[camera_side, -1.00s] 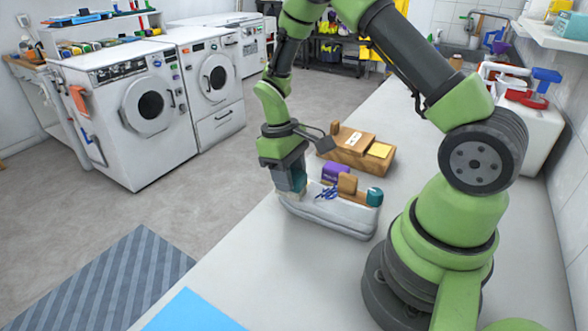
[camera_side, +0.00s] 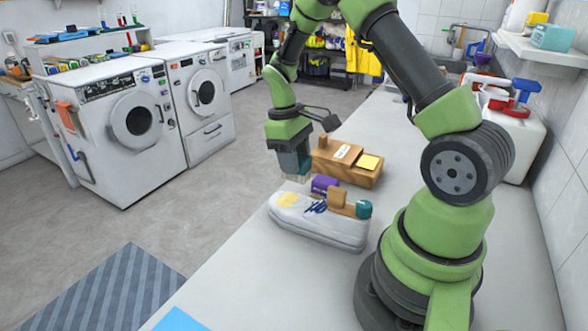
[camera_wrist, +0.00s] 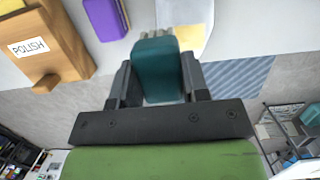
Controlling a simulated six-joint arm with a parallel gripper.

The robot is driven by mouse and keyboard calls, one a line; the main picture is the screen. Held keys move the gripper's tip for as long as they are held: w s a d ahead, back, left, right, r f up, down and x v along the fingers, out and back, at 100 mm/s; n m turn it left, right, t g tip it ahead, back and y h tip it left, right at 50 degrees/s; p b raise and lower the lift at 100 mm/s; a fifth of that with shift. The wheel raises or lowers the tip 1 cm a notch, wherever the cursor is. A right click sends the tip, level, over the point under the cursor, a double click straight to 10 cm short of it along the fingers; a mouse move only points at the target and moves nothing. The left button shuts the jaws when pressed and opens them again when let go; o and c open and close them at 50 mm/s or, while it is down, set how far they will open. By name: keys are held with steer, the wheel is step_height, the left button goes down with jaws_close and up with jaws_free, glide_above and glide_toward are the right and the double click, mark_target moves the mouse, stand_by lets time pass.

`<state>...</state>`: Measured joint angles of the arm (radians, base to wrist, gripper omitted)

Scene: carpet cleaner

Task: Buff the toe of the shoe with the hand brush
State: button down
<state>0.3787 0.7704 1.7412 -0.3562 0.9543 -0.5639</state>
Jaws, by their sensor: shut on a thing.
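The white shoe (camera_side: 325,228) lies on the counter in the side view. A yellow patch (camera_side: 288,200) marks its left end, the toe, and blue laces (camera_side: 316,207) show behind it. A brown part and a teal part show towards its right end. My gripper (camera_side: 294,172) is above and just behind the toe, shut on the hand brush. In the wrist view, the teal brush (camera_wrist: 158,65) sits between the fingers of my gripper (camera_wrist: 158,80), with pale bristles pointing away. The yellow patch (camera_wrist: 190,36) is just right of the bristles there. The bristles look clear of the shoe.
A purple box (camera_side: 324,184) stands behind the shoe. A wooden polish box (camera_side: 345,163) is further back, labelled POLISH in the wrist view (camera_wrist: 45,45). Bare counter lies in front of the shoe. A blue sheet (camera_side: 182,320) lies at the counter's front. Washers stand across the floor.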

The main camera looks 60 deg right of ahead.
mark_target(291, 180)
steer(key=shift+r, duration=2.15)
steer(key=shift+f, duration=3.9)
steer(key=shift+a+f, duration=0.35)
steer(key=shift+a, duration=0.3)
steer(key=shift+w+a, duration=0.1)
steer(key=shift+a, duration=1.25)
steer(key=d, duration=0.4)
steer(key=shift+r, duration=4.15)
